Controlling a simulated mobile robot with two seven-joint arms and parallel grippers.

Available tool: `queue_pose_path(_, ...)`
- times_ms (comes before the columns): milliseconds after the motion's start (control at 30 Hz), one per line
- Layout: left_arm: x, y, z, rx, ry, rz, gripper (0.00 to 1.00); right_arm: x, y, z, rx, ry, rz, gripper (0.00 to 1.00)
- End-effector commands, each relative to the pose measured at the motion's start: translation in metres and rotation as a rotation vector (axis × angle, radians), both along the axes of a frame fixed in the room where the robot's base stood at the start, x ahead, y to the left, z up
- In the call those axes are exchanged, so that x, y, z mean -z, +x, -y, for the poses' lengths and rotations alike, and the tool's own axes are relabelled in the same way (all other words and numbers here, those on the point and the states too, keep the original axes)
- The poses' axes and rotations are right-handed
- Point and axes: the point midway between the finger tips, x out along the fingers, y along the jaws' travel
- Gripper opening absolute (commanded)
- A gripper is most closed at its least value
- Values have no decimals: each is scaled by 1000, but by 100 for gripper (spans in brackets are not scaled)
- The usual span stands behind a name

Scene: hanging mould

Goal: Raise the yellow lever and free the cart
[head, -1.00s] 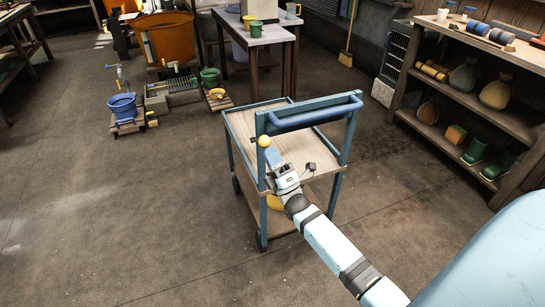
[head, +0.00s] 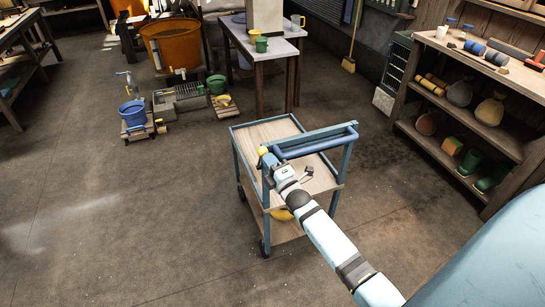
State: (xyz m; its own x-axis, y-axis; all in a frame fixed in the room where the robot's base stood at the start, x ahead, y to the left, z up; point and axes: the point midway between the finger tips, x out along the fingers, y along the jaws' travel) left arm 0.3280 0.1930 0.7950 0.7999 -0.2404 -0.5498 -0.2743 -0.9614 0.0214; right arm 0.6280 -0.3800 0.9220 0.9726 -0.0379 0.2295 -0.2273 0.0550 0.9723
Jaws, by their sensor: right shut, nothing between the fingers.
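The cart (head: 262,132) has a blue frame, wooden shelves and a blue push handle (head: 318,142) on its near side. A round yellow knob, the end of the yellow lever (head: 262,150), shows at the left end of the handle. The lever's stem is hidden. My right gripper (head: 267,160) is shut and empty, right at the cart's left handle post, just below and beside the knob. I cannot tell whether it touches the knob or post. My left gripper is not in view.
A yellow object (head: 282,214) lies on the cart's lower shelf. A table (head: 268,42) stands behind the cart, and a loaded shelf unit (head: 460,165) is at the right. A blue bucket (head: 133,113) stands at the left. The floor left of the cart is clear.

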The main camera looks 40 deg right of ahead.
Motion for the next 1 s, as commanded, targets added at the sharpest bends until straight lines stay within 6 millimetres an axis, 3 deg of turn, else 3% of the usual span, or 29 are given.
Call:
queue_pose_path(33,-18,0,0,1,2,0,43,-16,6,2,0,8,-42,0)
queue_pose_path(167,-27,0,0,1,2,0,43,-19,21,5,0,25,-105,0)
queue_pose_path(600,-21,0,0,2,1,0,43,-30,58,14,-1,25,-100,0)
queue_pose_path(1000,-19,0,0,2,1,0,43,-33,66,16,-1,24,-100,0)
